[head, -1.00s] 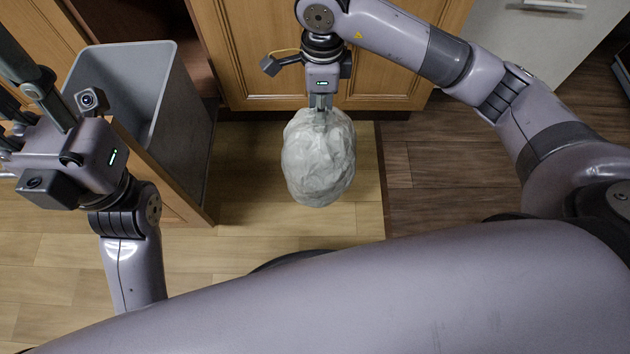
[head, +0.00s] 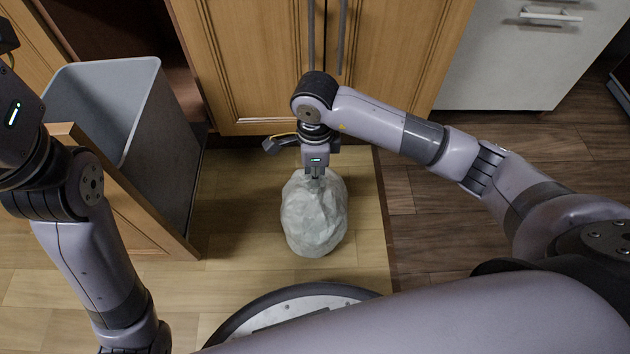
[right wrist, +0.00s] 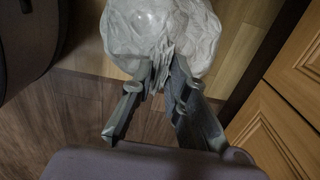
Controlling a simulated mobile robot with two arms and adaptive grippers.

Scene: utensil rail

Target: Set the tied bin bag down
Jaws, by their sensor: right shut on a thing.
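The tied bin bag (head: 314,215) is a pale grey, crumpled, rounded bundle in the middle of the head view. My right gripper (head: 314,174) is above it, pointing down and shut on its gathered top. In the right wrist view, the fingers (right wrist: 158,82) pinch the bag's neck, and the whitish bag (right wrist: 155,30) bulges beyond them. The bag hangs low over or rests on the light wood floor (head: 362,235); I cannot tell if it touches. The fingers of my left gripper are outside the head view; only its housing shows at the left edge.
An open grey bin (head: 175,150) stands at the left in a pulled-out wooden front (head: 140,205). Closed wooden cabinet doors (head: 250,60) are behind the bag. A white drawer unit (head: 510,60) is at the back right. Dark floorboards (head: 425,225) lie right of the light floor, clear.

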